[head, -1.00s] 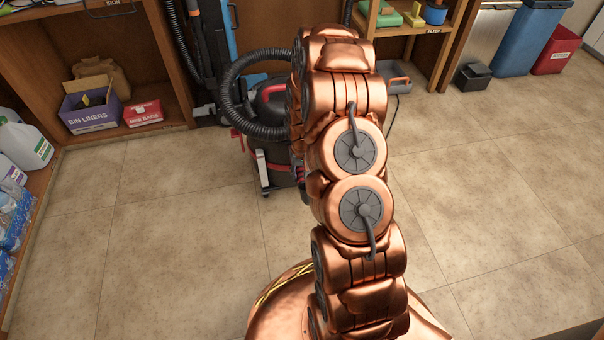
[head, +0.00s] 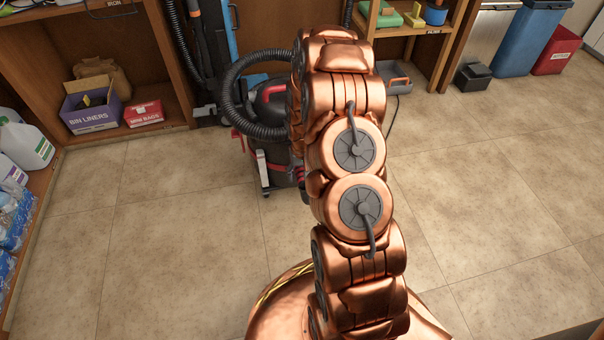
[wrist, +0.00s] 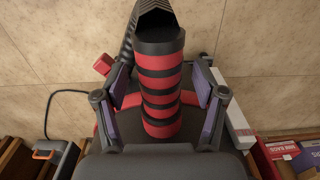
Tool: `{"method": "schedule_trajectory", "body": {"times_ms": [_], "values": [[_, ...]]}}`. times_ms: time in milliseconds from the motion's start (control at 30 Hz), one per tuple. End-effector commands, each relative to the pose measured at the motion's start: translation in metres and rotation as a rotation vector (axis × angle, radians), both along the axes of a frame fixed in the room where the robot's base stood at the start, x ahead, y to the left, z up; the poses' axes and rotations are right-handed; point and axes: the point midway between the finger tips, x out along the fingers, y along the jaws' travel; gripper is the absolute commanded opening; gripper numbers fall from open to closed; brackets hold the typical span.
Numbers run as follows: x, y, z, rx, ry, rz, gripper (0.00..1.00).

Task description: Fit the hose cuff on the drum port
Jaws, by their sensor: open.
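The hose cuff (wrist: 161,97), banded red and black, stands between the two fingers of my gripper (wrist: 162,88) in the wrist view. The fingers are open, with a gap visible on each side of the cuff. The black ribbed hose (wrist: 153,13) meets the cuff's upper end; in the head view the hose (head: 232,85) arches left of my arm. The black and red drum vacuum (head: 271,150) stands on the floor, partly behind my arm. The drum port is not clearly visible, and I cannot tell whether the cuff touches it. My gripper is hidden in the head view.
A wooden shelf at left holds a purple bin-liner box (head: 91,110) and a red box (head: 143,113). White jugs (head: 27,143) stand at far left. Blue (head: 531,40) and red (head: 556,50) bins stand back right. The tiled floor (head: 170,250) is clear in front.

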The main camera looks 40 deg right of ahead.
Motion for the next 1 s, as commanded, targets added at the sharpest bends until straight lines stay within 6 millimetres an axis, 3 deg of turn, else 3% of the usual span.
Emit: {"method": "schedule_trajectory", "body": {"times_ms": [267,467,1000], "values": [[0.0,0.0,0.005,0.0,-0.001,0.0,0.7],[0.0,0.0,0.022,0.0,0.001,-0.001,0.7],[0.001,-0.002,0.106,-0.001,-0.003,0.0,0.7]]}}
